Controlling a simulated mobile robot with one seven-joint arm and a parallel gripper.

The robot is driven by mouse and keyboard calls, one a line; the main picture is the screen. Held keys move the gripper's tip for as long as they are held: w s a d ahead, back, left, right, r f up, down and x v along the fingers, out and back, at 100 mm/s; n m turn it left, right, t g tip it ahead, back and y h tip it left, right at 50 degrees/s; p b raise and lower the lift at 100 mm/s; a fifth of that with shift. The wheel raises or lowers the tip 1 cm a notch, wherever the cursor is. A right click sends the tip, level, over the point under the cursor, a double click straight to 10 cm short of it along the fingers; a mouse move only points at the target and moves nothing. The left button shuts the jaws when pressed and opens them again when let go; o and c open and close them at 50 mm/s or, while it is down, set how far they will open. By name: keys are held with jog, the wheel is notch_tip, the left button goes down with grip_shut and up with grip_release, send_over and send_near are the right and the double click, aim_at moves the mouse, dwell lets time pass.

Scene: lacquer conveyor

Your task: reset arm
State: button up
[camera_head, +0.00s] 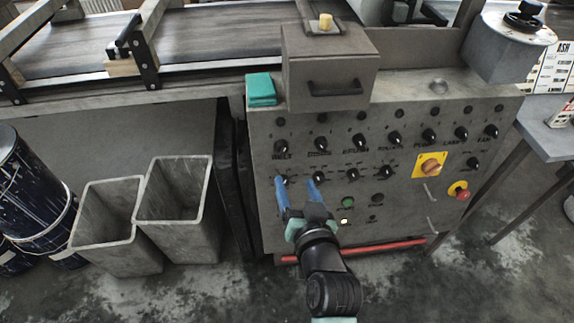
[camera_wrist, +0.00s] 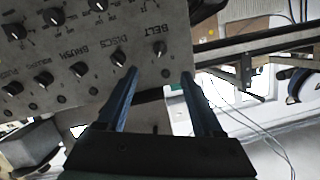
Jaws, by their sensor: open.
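My gripper (camera_head: 298,187) is open and empty, with two blue fingers pointing at the lower left of the grey control panel (camera_head: 405,204). In the wrist view the gripper (camera_wrist: 158,75) has its fingers apart, with the panel's edge and the knob marked BELT (camera_wrist: 160,48) beyond them. I cannot tell whether a fingertip touches the panel. The panel carries rows of black knobs, a yellow and orange rotary switch (camera_head: 430,166) and a red stop button (camera_head: 459,190).
A grey box with a handle (camera_head: 332,87) and a teal block (camera_head: 261,88) sit on the panel's top. Two open grey bins (camera_head: 150,262) and a dark drum (camera_head: 38,200) stand at the left. The conveyor belt (camera_head: 80,48) runs behind. A table (camera_head: 548,136) is at the right.

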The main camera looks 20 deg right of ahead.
jog(key=w+a+r+n+t+y, duration=0.1)
jog(key=w+a+r+n+t, duration=0.2)
jog(key=r, duration=1)
jog(key=w+a+r+t, duration=0.2)
jog(key=a+r, duration=0.3)
jog(key=r, duration=0.8)
jog(key=s+a+r+n+t+y, duration=0.1)
jog(key=s+a+r+t, duration=0.3)
jog(key=r, duration=0.5)
jog(key=s+a+r+n+t, duration=0.1)
jog(key=s+a+r, duration=0.1)
jog(key=s+r, duration=0.5)
jog(key=s+a+r+n+t+y, duration=0.1)
jog(key=s+a+r+t, duration=0.2)
jog(key=r, duration=0.8)
notch_tip(320, 180, up, 18)
jog(key=p, duration=1.8)
jog(key=shift+w+f, duration=0.15)
jog(key=shift+f, duration=0.1)
